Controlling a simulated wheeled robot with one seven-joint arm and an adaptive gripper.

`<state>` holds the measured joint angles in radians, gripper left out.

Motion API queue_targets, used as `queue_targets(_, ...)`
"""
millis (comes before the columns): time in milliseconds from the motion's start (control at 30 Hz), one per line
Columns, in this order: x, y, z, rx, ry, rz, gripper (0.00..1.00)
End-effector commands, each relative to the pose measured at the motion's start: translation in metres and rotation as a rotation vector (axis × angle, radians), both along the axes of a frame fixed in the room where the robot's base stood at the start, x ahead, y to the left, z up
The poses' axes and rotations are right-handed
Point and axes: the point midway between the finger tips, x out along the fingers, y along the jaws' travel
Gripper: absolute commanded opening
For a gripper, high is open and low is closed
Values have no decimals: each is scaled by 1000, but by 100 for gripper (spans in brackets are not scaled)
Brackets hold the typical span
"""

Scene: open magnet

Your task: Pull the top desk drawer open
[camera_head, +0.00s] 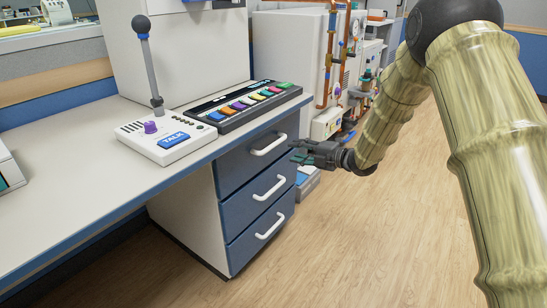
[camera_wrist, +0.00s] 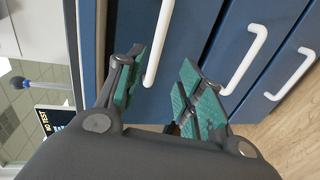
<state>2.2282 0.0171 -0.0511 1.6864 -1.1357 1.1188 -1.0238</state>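The top desk drawer (camera_head: 240,165) is blue and looks closed, flush with the two drawers below it. Its white bar handle (camera_head: 268,146) also shows in the wrist view (camera_wrist: 158,45). My gripper (camera_head: 297,152) is just right of this handle in the head view, with a small gap visible. In the wrist view my gripper (camera_wrist: 157,82) is open and empty, its green-padded fingers apart. The top handle appears in line between them, ahead of the fingertips. Contact cannot be made out.
The middle handle (camera_head: 269,187) and bottom handle (camera_head: 270,225) are below. A small bin (camera_head: 306,183) is on the floor behind my gripper. The wooden floor (camera_head: 375,235) in front is clear.

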Motion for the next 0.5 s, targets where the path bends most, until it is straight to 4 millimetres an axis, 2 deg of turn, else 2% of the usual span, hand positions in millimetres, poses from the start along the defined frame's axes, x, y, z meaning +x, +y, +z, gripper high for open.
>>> queue_targets(267,10,12,1,-14,-35,22,37)
queue_targets(500,31,41,-8,-15,-34,23,37)
